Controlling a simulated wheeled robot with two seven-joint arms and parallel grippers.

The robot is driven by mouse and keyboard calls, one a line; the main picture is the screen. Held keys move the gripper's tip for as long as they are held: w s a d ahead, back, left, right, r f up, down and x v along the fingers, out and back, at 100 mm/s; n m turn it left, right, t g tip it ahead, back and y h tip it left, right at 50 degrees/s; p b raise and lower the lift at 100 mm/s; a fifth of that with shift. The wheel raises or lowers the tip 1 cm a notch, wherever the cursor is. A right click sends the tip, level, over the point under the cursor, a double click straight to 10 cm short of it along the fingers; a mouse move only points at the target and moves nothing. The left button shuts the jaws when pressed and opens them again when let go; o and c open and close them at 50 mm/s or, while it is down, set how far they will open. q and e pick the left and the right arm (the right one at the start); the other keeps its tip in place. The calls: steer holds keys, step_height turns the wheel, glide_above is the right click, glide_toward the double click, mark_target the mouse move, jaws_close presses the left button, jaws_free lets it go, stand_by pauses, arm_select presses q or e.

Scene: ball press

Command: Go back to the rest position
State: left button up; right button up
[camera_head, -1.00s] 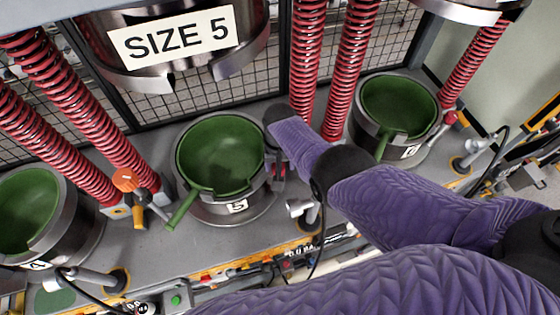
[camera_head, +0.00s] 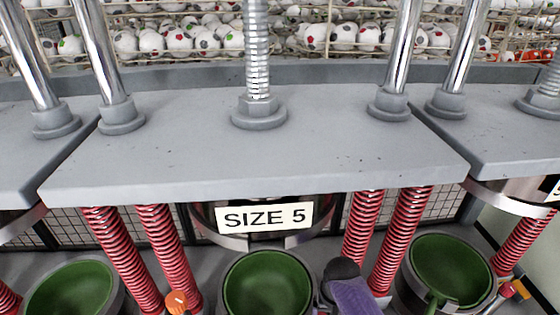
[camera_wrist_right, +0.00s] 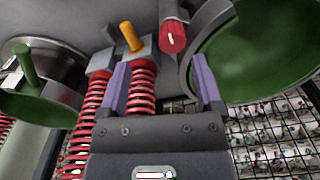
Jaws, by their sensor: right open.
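A red spring, an orange handle (camera_wrist_right: 131,37) and a red-tipped lever (camera_wrist_right: 173,36) lie beyond the fingers. The middle green bowl (camera_head: 267,287) sits under the SIZE 5 sign (camera_head: 265,217). My left gripper is not in view.
Green bowls stand at the left (camera_head: 72,292) and right (camera_head: 452,270). Red springs (camera_head: 122,258) rise between the presses. A grey press plate (camera_head: 260,155) with metal columns spans the middle. Racks of balls (camera_head: 180,40) stand behind. An orange knob (camera_head: 176,302) is beside the middle bowl.

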steer(key=shift+n+t, duration=0.7)
steer(key=shift+n, duration=0.1)
steer(key=s, duration=0.2)
steer(key=s+d+r, duration=0.1)
steer(key=s, duration=0.5)
steer(key=shift+s+d+r, duration=0.25)
steer(key=shift+d+r, duration=0.05)
steer(key=shift+r, duration=0.05)
steer(key=s+r+n+t, duration=0.1)
steer(key=s+r+n, duration=0.1)
steer(key=s+r, duration=0.8)
steer(key=s+f+g+b, duration=0.1)
steer(key=s+f+b, duration=0.1)
steer(key=f+b, duration=1.4)
steer(key=s+f+b, duration=0.2)
steer(key=f+b, duration=0.4)
steer(key=f, duration=1.9)
steer(key=s+d+f+b, duration=0.1)
steer(key=s+f+b, duration=0.3)
steer(key=f, duration=0.4)
steer(key=s+f+g+b, duration=0.1)
steer(key=s+f+b, duration=0.4)
steer(key=f, duration=0.4)
steer(key=s+d+f+n+b, duration=0.1)
steer(key=s+f+b, duration=0.3)
steer(key=f, duration=0.5)
steer(key=b, duration=0.2)
steer(key=shift+s+d+b, duration=0.3)
steer(key=shift+s+b, duration=0.05)
steer(key=shift+b, duration=0.05)
